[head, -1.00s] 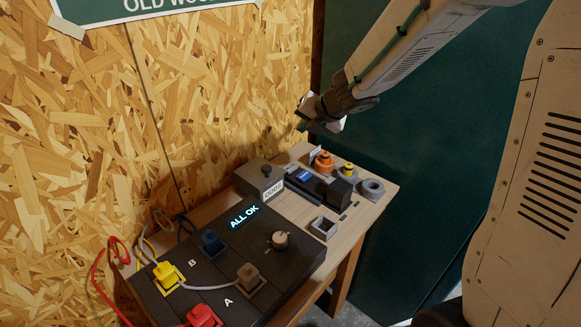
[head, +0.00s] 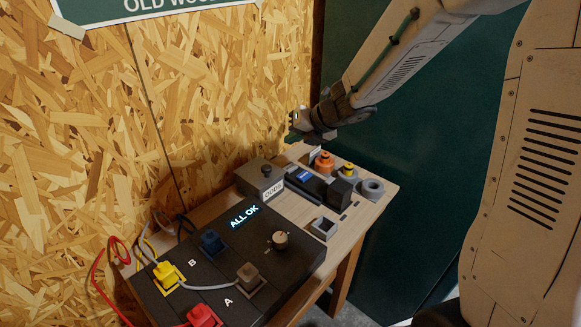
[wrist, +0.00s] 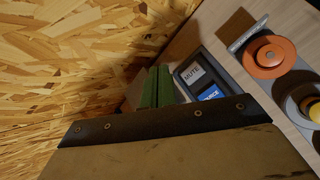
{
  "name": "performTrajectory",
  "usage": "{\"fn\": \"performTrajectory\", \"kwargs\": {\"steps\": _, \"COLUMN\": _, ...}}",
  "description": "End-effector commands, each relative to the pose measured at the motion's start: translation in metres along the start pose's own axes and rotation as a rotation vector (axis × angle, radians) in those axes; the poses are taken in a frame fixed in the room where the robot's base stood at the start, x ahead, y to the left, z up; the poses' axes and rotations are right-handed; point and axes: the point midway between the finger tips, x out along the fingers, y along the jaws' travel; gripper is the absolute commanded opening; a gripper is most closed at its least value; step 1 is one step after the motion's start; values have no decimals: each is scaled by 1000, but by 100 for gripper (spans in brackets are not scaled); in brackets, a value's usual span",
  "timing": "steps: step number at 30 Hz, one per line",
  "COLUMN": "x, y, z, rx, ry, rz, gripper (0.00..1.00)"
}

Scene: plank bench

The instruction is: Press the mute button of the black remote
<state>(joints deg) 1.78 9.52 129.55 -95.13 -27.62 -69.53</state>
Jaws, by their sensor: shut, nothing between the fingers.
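The black remote (head: 318,184) lies on the plank bench, its blue button showing in the head view. In the wrist view the end of the remote (wrist: 184,60) shows a grey button marked MUTE (wrist: 194,72) and a blue button (wrist: 211,92) beside it. My gripper (head: 297,130) is above the far end of the bench, close to the board wall. In the wrist view its green fingers (wrist: 157,72) are together and empty, just left of the MUTE button. I cannot tell how high the tips are above it. The rest of the remote is hidden behind the gripper.
An orange round part (head: 323,161), a yellow-topped part (head: 348,169) and a grey ring (head: 371,188) stand right of the remote. The black panel (head: 290,250) with plugs fills the near bench.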

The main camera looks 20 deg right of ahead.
Motion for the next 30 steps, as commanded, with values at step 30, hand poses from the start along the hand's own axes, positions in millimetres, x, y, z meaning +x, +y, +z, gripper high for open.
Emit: {"fn": "performTrajectory", "kwargs": {"steps": 30, "x": 42, "y": -31, "z": -31, "rx": 0, "ry": -1, "rz": -1, "gripper": 0}}
